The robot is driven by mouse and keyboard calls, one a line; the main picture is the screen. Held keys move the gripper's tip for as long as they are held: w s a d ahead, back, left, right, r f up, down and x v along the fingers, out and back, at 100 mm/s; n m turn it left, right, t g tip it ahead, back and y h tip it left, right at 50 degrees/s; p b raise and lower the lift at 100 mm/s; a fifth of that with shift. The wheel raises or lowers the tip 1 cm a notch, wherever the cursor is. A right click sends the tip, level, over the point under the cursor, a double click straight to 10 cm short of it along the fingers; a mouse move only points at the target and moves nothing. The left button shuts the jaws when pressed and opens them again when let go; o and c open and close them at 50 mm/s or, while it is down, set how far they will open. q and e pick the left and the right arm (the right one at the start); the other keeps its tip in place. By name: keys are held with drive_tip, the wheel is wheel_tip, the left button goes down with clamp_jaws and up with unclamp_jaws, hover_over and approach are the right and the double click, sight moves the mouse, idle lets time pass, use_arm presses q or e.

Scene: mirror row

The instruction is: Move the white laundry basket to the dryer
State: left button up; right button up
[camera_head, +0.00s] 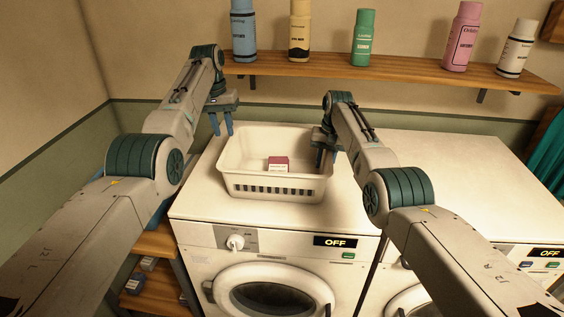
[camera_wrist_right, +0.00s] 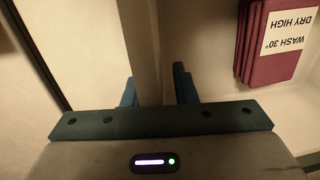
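The white laundry basket (camera_head: 247,177) stands upright on top of the left machine (camera_head: 200,207), with a folded dark red cloth (camera_head: 278,164) inside. In the right wrist view the cloth (camera_wrist_right: 268,45) bears a label, "WASH 30° DRY HIGH". My left gripper (camera_head: 221,124) is open and empty, fingers down, just off the basket's back left corner. My right gripper (camera_head: 323,146) is at the basket's right rim. In the right wrist view its fingers (camera_wrist_right: 157,90) are apart, with the basket's wall (camera_wrist_right: 146,45) between them and a gap on one side. Neither machine shows a name telling which is the dryer.
A second machine (camera_head: 445,165) stands to the right, its top clear where visible. Both displays read OFF. A wooden shelf (camera_head: 400,72) with several bottles runs along the wall above. A low wooden rack (camera_head: 155,243) with small boxes is at the left.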

wheel_tip(320, 180, up, 12)
drive_tip(key=d, duration=0.1)
idle(0.4)
drive_tip(key=shift+s+d+f, duration=0.1)
drive_tip(key=shift+s, duration=0.05)
